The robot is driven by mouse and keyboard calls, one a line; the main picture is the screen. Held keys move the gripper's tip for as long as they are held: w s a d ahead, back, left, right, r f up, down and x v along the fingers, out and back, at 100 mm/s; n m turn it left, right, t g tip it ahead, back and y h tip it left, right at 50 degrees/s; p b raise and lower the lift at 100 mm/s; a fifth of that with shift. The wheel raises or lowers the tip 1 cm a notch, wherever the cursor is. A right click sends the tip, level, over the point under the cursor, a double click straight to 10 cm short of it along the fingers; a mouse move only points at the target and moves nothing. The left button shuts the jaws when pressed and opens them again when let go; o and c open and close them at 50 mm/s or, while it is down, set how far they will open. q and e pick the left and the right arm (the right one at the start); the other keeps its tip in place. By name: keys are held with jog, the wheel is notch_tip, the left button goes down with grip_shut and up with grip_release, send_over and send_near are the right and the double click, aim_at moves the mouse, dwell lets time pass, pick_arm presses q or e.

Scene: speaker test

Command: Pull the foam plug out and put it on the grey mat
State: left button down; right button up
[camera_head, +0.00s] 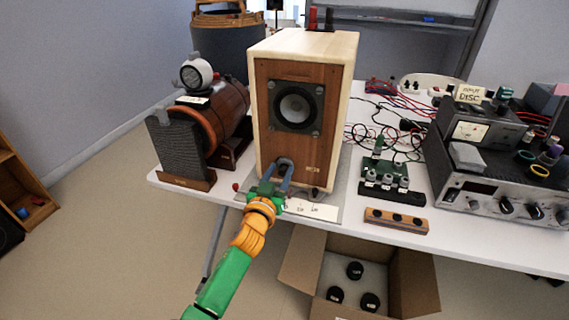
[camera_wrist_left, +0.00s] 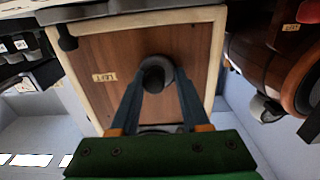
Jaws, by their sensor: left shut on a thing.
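A wooden speaker (camera_head: 305,130) stands on the table, its brown front with a dark round driver facing me. My left gripper (camera_head: 285,163) is at the lower part of this front. In the left wrist view its two blue-grey fingers (camera_wrist_left: 156,85) close on the dark round foam plug (camera_wrist_left: 155,66) at the speaker's front panel (camera_wrist_left: 120,65). How deep the plug sits in the port cannot be told. A grey mat (camera_head: 335,205) shows around the speaker's base. My right gripper is not in view.
A white label card (camera_head: 318,211) lies before the speaker. To the left stand a dark grey foam panel (camera_head: 180,148) and a wooden cylinder (camera_head: 228,105). To the right are a small circuit board (camera_head: 385,172), cables and instruments. An open cardboard box (camera_head: 408,285) is below the table's front edge.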

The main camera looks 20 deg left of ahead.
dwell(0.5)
pick_arm(q)
jog(key=shift+s+p, duration=0.3)
jog(key=shift+s+d+p, duration=0.15)
jog(key=shift+s+p, duration=0.3)
jog(key=shift+s, duration=0.35)
jog(key=shift+s+p, duration=0.85)
jog(key=shift+s, duration=0.8)
jog(key=shift+s+a+p, duration=0.2)
jog(key=shift+s+p, duration=0.25)
jog(key=shift+s, duration=0.75)
